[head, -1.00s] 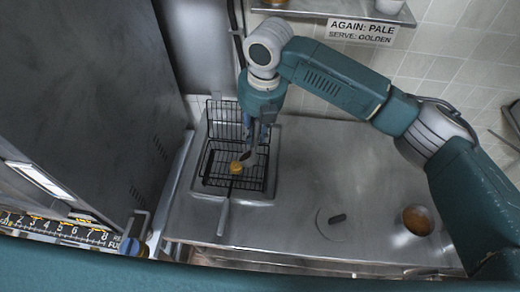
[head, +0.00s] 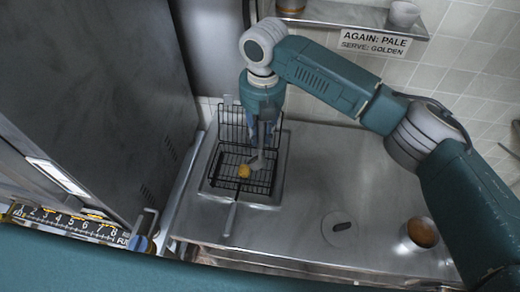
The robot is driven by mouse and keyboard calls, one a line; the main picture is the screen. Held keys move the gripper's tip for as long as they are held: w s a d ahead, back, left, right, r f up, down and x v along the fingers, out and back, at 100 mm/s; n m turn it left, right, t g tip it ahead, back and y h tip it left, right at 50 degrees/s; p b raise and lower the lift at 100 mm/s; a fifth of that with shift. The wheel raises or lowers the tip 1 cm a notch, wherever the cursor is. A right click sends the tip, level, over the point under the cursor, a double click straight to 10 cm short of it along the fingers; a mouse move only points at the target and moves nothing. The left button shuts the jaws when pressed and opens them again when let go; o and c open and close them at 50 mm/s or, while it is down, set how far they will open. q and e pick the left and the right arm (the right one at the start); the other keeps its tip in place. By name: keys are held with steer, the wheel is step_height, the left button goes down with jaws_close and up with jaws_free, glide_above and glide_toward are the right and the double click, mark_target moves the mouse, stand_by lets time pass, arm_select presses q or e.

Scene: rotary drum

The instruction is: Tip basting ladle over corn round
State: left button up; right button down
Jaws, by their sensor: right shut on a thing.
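The corn round (head: 244,171) is a small golden piece lying on the black wire rack (head: 232,185) set in the counter's recess. My right gripper (head: 264,140) points down above the back of the rack, shut on the basting ladle. The grey ladle (head: 257,161) hangs below the fingers, its lower end just right of and close behind the corn round in the picture. I cannot tell whether they touch or whether the ladle holds anything. My left gripper is not in view.
A steel cup of amber liquid (head: 421,232) and a round plate with a dark slot (head: 340,228) are on the counter (head: 320,170) at right. A dark cabinet (head: 110,90) borders the left. A shelf (head: 350,17) with containers is above.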

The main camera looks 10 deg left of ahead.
stand_by(0.4)
steer(key=shift+w+a+r+g+h, duration=0.15)
steer(key=shift+w+a+g+h, duration=0.15)
steer(key=shift+a, duration=0.3)
steer(key=shift+w+a+r+g+h, duration=0.2)
steer(key=shift+w+a+h, duration=0.2)
steer(key=shift+a, duration=0.2)
steer(key=shift+d, duration=0.15)
